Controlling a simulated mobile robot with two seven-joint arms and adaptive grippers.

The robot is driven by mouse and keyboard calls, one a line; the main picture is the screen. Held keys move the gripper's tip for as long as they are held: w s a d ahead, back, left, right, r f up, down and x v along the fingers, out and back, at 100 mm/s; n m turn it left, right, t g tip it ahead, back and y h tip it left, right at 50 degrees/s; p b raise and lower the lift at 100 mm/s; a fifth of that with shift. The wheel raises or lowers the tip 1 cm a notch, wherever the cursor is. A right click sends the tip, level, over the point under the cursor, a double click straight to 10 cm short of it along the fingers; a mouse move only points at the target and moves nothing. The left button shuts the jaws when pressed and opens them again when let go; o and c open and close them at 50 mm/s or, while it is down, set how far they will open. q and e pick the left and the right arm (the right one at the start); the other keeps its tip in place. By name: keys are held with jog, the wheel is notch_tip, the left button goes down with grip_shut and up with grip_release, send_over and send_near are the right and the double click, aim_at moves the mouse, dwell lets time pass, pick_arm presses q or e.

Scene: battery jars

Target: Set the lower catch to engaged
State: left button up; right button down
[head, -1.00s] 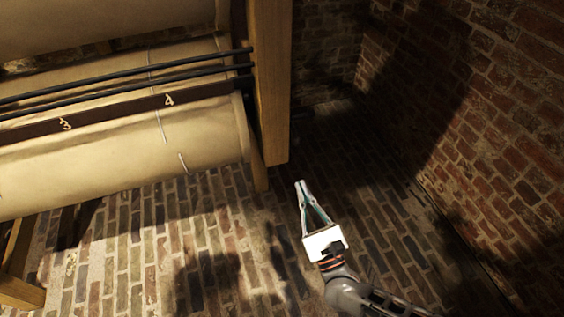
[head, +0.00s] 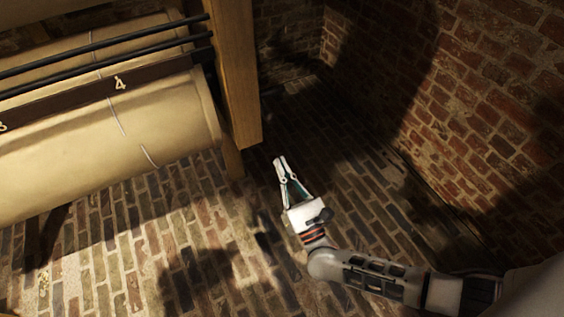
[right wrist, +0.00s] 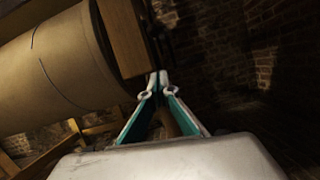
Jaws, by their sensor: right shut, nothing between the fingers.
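My right gripper (head: 279,160) is in the air over the brick floor, a little right of the wooden post's lower end in the head view. Its fingers are closed together with nothing between them. It also shows in the right wrist view (right wrist: 157,76), its tips against the dark area near the post. I cannot make out the lower catch in either view; the area beside the post is in deep shadow. My left gripper is not in view.
A wooden post (head: 236,80) stands at the frame's end. Large tan cylinders (head: 110,145), dark rods (head: 105,42) and a numbered dark strip (head: 70,97) lie left of it. A brick wall (head: 470,110) rises on the right. The brick floor (head: 160,230) is open.

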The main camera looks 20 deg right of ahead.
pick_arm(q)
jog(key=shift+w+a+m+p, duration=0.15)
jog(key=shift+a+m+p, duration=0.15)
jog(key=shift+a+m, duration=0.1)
pick_arm(e)
jog(key=w+r, duration=0.6)
jog(key=shift+w+d+r, duration=0.25)
